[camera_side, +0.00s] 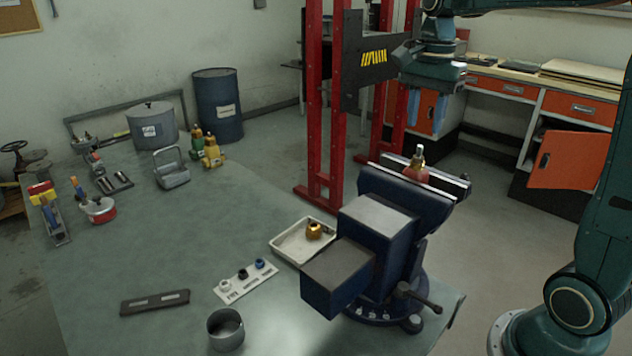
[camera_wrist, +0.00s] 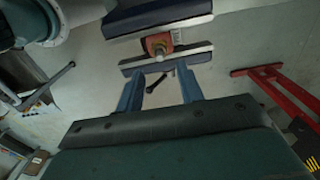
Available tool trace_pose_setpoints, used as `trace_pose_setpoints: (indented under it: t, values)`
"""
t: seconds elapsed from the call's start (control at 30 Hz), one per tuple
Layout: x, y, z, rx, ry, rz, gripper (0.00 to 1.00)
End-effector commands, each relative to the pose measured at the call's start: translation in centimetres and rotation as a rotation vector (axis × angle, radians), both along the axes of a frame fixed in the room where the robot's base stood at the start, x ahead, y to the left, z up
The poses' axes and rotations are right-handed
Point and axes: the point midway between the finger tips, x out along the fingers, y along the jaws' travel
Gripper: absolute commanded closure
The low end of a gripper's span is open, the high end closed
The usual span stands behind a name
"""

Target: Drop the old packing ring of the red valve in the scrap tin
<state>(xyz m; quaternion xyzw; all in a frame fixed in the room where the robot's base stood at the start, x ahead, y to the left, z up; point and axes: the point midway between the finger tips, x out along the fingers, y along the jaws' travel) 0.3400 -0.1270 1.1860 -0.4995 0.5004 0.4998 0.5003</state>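The red valve (camera_side: 417,172) is clamped upright between the jaws of the blue vise (camera_side: 375,219), with a brass and silvery stem on top. In the wrist view the red valve (camera_wrist: 158,44) sits between the two vise jaws. No packing ring can be made out in it. My gripper (camera_side: 425,120) is above the valve, apart from it, its blue fingers pointing down. In the wrist view my gripper (camera_wrist: 161,75) has its fingers spread with nothing between them. An open grey tin (camera_side: 226,330), likely the scrap tin, stands at the bench's front.
A white tray (camera_side: 276,248) with a brass part (camera_side: 314,231) lies left of the vise. A white strip (camera_side: 245,282) holds white, black and blue rings. A dark bar (camera_side: 155,303) lies left of the tin. Red uprights (camera_side: 322,100) stand behind the vise.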

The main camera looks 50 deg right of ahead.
Motion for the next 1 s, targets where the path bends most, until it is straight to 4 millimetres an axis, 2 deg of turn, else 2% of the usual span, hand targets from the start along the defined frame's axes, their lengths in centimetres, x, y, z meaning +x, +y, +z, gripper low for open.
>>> trace_pose_setpoints:
  t: [0.27,1.0]
  values:
    - [0.0,0.0,-1.2,0.001,0.001,0.002,0.63]
    - [0.0,0.0,-6.1,0.001,0.002,0.002,0.63]
